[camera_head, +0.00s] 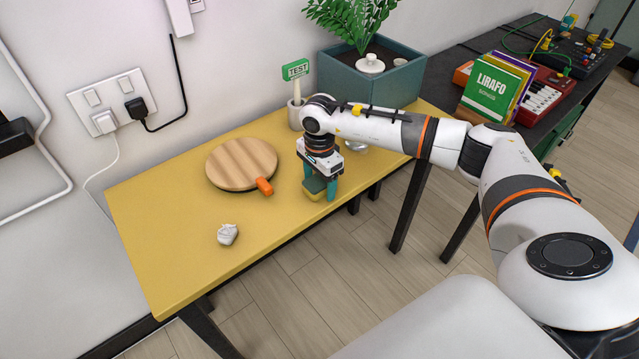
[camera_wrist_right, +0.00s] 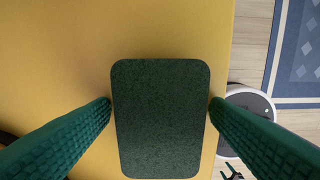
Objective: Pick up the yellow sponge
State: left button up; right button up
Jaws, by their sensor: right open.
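The sponge (camera_head: 313,195) lies on the yellow table near its front edge, a yellow block with a dark green top. In the right wrist view, its dark green scouring side (camera_wrist_right: 160,120) faces up and fills the middle. My right gripper (camera_head: 320,183) points down over it, with its teal fingers apart. In the wrist view one finger is on each side of the sponge, with the tips very close to its long edges; I cannot tell whether they touch. My left gripper is not in view.
A round wooden board (camera_head: 241,163) with an orange handle lies left of the sponge. A small white crumpled object (camera_head: 228,234) is nearer the front left. A planter (camera_head: 385,80) and a cup with a TEST sign (camera_head: 296,70) stand behind.

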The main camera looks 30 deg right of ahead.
aim_at(320, 180)
jog(key=c, duration=1.1)
jog(key=shift+o, duration=0.2)
jog(key=shift+r, duration=0.15)
notch_tip(320, 180, up, 10)
jog(key=shift+f+b, duration=0.1)
jog(key=shift+b, duration=0.5)
